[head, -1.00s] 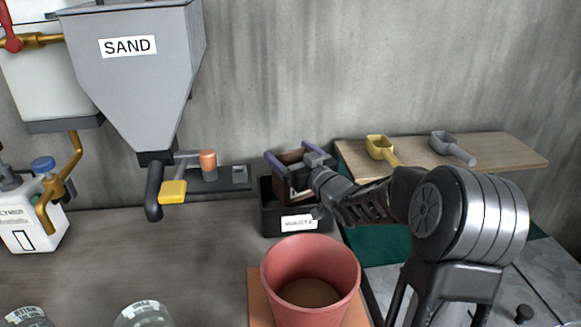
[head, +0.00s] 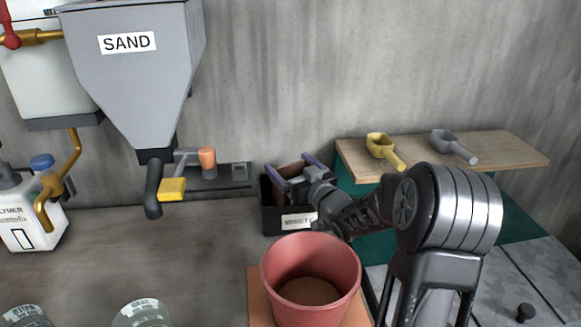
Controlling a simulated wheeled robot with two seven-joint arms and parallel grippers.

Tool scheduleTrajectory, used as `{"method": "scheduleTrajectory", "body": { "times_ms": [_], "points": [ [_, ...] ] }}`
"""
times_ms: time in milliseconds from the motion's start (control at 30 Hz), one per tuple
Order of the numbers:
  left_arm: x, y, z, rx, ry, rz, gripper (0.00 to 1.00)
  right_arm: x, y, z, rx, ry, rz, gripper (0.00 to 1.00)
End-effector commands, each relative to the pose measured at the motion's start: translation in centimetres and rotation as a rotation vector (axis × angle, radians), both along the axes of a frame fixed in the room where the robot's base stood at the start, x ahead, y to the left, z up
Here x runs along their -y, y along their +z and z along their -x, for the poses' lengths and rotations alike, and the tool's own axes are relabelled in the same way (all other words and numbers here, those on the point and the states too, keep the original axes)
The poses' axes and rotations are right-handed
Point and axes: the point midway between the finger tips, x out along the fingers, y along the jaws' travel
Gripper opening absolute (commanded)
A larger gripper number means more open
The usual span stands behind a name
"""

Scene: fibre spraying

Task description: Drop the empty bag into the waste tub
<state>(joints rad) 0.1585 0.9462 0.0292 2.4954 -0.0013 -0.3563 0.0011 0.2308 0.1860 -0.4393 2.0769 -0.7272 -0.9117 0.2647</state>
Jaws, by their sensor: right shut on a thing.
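The black waste tub (head: 272,223) stands against the back wall, with a white label on its front. My right gripper (head: 293,176) is over the tub's opening, its purple-edged fingers shut on the brown bag (head: 291,170). The bag sits at the tub's mouth, its lower part hidden behind the front wall and the gripper. I cannot tell if it touches the tub's bottom. My left gripper does not show.
A red bucket (head: 310,255) with brown material stands in front of the tub. The grey sand hopper (head: 135,80) with its yellow-handled valve is at left. A wooden shelf (head: 510,150) at right holds a yellow scoop (head: 381,148) and a grey scoop (head: 452,145).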

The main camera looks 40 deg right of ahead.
Motion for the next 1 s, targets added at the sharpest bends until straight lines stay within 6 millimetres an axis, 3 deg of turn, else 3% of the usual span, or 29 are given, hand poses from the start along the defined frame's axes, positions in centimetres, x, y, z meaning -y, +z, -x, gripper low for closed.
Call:
{"method": "scheduleTrajectory", "body": {
  "times_ms": [367, 400, 500, 800, 1000],
  "points": [
    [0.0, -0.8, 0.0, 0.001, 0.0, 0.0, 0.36, 0.0, -0.5, 0.0, 0.001, 0.0, 0.0, 0.18],
    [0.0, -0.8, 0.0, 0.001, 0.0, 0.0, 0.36, 0.0, -0.6, 0.0, 0.0, 0.0, 0.0, 0.92],
    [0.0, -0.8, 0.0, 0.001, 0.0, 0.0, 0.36, 0.0, -0.6, 0.0, 0.0, 0.0, 0.0, 1.0],
    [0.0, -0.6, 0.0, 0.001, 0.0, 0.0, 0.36, 0.0, -0.4, 0.0, 0.0, 0.0, 0.0, 1.0],
    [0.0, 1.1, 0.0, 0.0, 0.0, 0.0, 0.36, 0.0, 1.0, 0.0, 0.0, 0.001, 0.0, 1.0]
  ]
}}
